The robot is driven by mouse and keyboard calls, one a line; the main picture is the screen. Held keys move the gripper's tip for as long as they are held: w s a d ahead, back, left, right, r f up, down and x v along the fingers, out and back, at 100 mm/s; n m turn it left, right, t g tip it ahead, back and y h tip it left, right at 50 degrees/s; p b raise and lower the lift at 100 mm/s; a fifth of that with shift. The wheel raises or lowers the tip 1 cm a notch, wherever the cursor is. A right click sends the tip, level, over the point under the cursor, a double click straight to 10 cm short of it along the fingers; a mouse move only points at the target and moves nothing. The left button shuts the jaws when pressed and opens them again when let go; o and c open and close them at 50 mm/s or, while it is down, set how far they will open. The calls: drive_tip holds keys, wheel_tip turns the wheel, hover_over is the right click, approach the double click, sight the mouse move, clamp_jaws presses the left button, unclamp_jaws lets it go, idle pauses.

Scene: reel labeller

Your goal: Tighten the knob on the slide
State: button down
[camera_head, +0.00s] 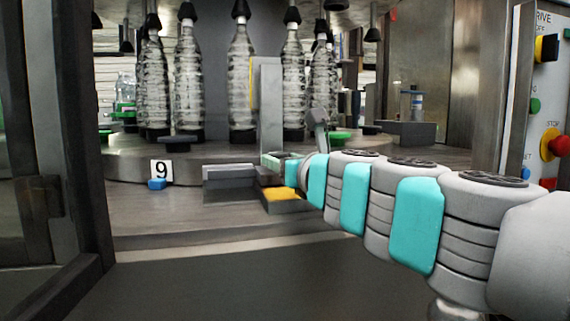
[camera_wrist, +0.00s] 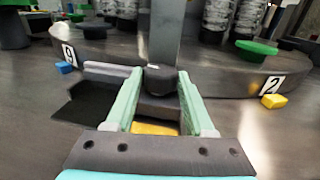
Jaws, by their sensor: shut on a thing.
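The dark round knob (camera_wrist: 161,78) sits between the two pale green fingers of my gripper (camera_wrist: 159,74) in the wrist view. The fingers are closed against its sides. The knob is at the foot of an upright grey metal post (camera_wrist: 165,32), which also shows in the head view (camera_head: 267,95). Below the knob is a dark slide block with a yellow face (camera_wrist: 154,129), seen in the head view as well (camera_head: 283,194). In the head view my gripper (camera_head: 276,159) reaches in from the right, and the knob is hidden there.
Clear bottles (camera_head: 241,75) hang or stand in a row behind the post. A number 9 plate (camera_head: 161,170) and blue block (camera_head: 157,184) are at left; a number 2 plate (camera_wrist: 271,86) and yellow block (camera_wrist: 274,101) at right. A dark door frame (camera_head: 85,130) bounds the left.

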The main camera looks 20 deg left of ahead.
drive_tip(key=m+t+h, duration=0.1)
drive_tip(key=m+h, duration=0.1)
drive_tip(key=a+m+t+h+b, duration=0.1)
drive_tip(key=h, duration=0.2)
drive_tip(key=m+t+h+b, duration=0.1)
drive_tip(key=m+t+h, duration=0.1)
drive_tip(key=shift+s+a+m+h, duration=0.15)
drive_tip(key=shift+s+m+h, duration=0.15)
drive_tip(key=shift+h, duration=0.1)
drive_tip(key=m+h, duration=0.2)
drive_tip(key=h, duration=0.1)
drive_tip(key=shift+a+b, duration=0.1)
drive_tip(key=shift+b, duration=0.3)
drive_tip(key=shift+m+h+b, duration=0.5)
drive_tip(key=shift+m+h, duration=0.7)
drive_tip(key=shift+h, duration=0.7)
drive_tip(key=shift+r, duration=0.1)
drive_tip(key=c, duration=0.5)
unclamp_jaws()
drive_tip(key=shift+w, duration=0.1)
drive_tip(key=shift+c, duration=0.2)
drive_tip(key=shift+s+a+b, duration=0.2)
drive_tip(key=shift+s+a, duration=0.05)
drive_tip(key=shift+s, duration=1.05)
drive_tip(key=shift+s+a+b, duration=0.2)
drive_tip(key=shift+s+b, duration=0.05)
drive_tip(key=shift+s, duration=1)
drive_tip(key=shift+s+a+b, duration=0.2)
drive_tip(key=shift+s+a, duration=0.05)
drive_tip(key=shift+s, duration=1.05)
